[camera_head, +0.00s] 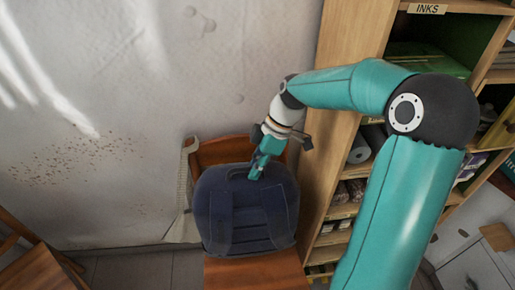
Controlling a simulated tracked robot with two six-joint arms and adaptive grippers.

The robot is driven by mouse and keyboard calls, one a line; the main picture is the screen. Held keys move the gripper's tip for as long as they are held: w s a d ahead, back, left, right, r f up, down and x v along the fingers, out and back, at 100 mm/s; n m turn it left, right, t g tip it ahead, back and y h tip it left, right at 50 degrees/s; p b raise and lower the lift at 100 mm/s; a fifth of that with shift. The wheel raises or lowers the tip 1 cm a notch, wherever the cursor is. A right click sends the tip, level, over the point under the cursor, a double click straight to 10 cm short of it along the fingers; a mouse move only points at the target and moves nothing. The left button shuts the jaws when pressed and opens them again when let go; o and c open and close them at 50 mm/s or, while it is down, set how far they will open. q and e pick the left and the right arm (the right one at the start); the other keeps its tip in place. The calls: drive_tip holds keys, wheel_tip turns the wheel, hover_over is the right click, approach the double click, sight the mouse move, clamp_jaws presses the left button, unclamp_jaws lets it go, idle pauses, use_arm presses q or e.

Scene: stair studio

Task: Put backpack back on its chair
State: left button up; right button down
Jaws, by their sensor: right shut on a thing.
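A dark blue backpack (243,215) is at the middle of the head view, in front of the orange-brown wooden chair (222,152). It looks upright, over the chair's seat (257,272); I cannot tell whether its base touches the seat. My right gripper (257,172) is shut on the top of the backpack, near its handle. The right arm comes in from the right. The backpack hides most of the chair's backrest and part of the seat. My left gripper is not in view.
A wooden shelf unit (342,110) with an INKS label stands close on the right, beside the chair and under my right arm. A stained pale wall (130,110) is behind. Another wooden piece of furniture (40,270) is at the lower left. Bare floor (135,268) lies between.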

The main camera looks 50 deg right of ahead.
sight(266, 175)
drive_tip(key=shift+f, duration=3.5)
drive_tip(key=c, duration=1.2)
unclamp_jaws()
drive_tip(key=v, duration=0.7)
drive_tip(key=shift+d+r, duration=0.1)
drive_tip(key=shift+r, duration=0.15)
